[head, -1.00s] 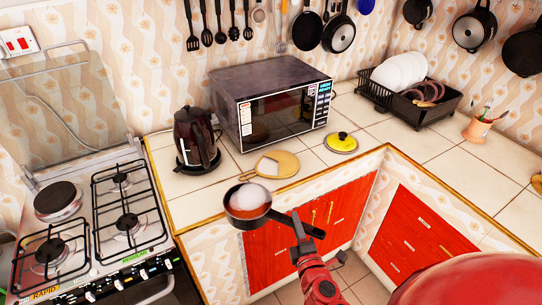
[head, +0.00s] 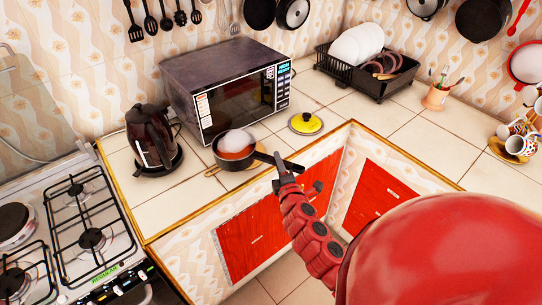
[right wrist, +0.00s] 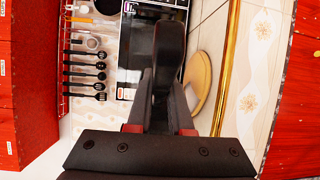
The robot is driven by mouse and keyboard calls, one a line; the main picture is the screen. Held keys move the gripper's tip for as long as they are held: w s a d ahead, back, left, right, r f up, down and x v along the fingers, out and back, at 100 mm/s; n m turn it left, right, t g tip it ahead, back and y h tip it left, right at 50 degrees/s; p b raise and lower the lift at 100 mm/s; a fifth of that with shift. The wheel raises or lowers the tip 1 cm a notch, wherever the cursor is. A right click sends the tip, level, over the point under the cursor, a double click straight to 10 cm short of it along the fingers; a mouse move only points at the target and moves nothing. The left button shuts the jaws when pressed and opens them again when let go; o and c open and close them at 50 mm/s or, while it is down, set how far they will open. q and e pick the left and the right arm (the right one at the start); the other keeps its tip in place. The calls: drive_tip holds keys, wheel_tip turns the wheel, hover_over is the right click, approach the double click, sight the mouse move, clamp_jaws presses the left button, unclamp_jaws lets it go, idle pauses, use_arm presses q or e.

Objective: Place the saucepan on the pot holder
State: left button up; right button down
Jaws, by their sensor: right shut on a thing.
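The saucepan (head: 233,161) is dark, with reddish-brown contents and a whitish puff above them. It is level over the counter in front of the microwave. The pot holder, a round wooden board, is mostly hidden by the pan; its edge (head: 212,171) shows at the pan's left, and the board also shows in the right wrist view (right wrist: 201,75). I cannot tell whether pan and board touch. My right gripper (head: 284,168) is shut on the saucepan's black handle (right wrist: 169,50), to the right of the pan. My left gripper is not in view.
A kettle (head: 150,138) stands left of the pan and a microwave (head: 225,85) behind it. A yellow lid (head: 306,123) lies to the right. A dish rack (head: 368,68) stands at the back. The gas stove (head: 75,240) is at left.

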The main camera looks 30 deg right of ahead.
drive_tip(key=w+f, duration=0.1)
drive_tip(key=w+d+f+p, duration=0.1)
drive_tip(key=w, duration=0.1)
drive_tip(key=w+f, duration=0.1)
drive_tip(key=w, duration=0.1)
drive_tip(key=shift+w+d+f, duration=0.25)
drive_tip(key=shift+f, duration=0.15)
drive_tip(key=shift+f, duration=0.35)
drive_tip(key=c, duration=0.8)
unclamp_jaws()
